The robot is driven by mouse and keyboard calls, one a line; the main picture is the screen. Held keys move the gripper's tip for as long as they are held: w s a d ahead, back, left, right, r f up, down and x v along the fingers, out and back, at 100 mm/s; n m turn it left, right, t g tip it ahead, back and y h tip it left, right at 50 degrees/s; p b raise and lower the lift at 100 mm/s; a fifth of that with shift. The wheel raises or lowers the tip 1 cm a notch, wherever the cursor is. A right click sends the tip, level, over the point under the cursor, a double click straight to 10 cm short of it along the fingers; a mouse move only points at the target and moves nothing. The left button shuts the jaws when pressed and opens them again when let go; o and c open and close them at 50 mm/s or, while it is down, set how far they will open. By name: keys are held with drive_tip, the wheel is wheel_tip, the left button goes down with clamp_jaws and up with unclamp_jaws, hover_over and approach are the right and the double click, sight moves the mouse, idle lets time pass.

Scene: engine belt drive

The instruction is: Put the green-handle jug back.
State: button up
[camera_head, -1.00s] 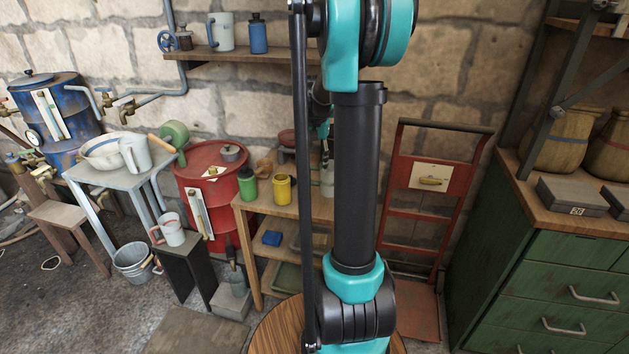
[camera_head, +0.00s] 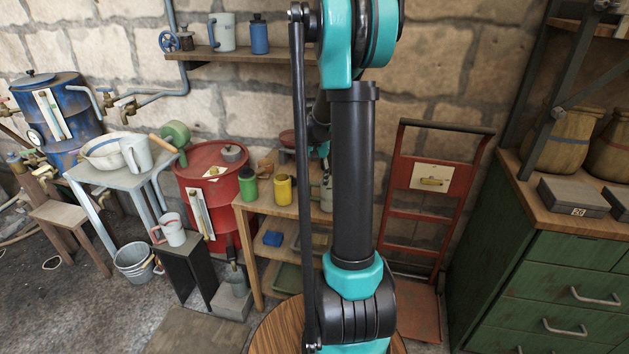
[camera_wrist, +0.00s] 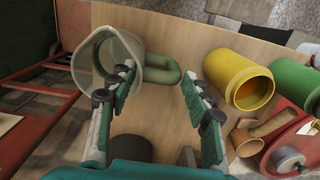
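The green-handle jug (camera_wrist: 108,58) is a pale grey-green, open-topped vessel with a dull green handle (camera_wrist: 170,72). In the wrist view it stands on the wooden table at upper left, its handle pointing right. My gripper (camera_wrist: 158,76) is open, with its fingertips on either side of the handle region. The left finger overlaps the jug's near side in the picture; I cannot tell whether it touches. In the head view the jug (camera_head: 327,192) shows only partly behind my arm, and my gripper is mostly hidden there.
On the wooden table (camera_wrist: 150,28) a yellow mug (camera_wrist: 238,80) and a green one (camera_wrist: 292,80) stand to the right, near a brown wooden piece (camera_wrist: 262,130) and the red drum (camera_wrist: 300,155). A red hand truck (camera_head: 430,190) stands beside the table.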

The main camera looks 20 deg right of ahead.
drive_tip(key=o, duration=0.3)
wheel_tip(320, 180, up, 12)
drive_tip(key=s+a+f+n+t, duration=0.1)
drive_tip(key=s+a+f+n, duration=0.1)
drive_tip(key=s, duration=0.5)
drive_tip(key=s+a+f+n+t, duration=0.2)
drive_tip(key=s+a+f, duration=0.3)
drive_tip(key=s+f, duration=0.2)
drive_tip(key=s+a+f+n+t, duration=0.1)
drive_tip(key=s+a+f+n, duration=0.2)
drive_tip(key=s, duration=0.5)
drive_tip(key=shift+s+a+f+t, duration=0.15)
drive_tip(key=shift+a+f, duration=0.15)
drive_tip(key=shift+f, duration=0.15)
drive_tip(key=shift+s+a+f+t, duration=0.15)
drive_tip(key=shift+a+f, duration=0.1)
drive_tip(key=shift+f, duration=0.2)
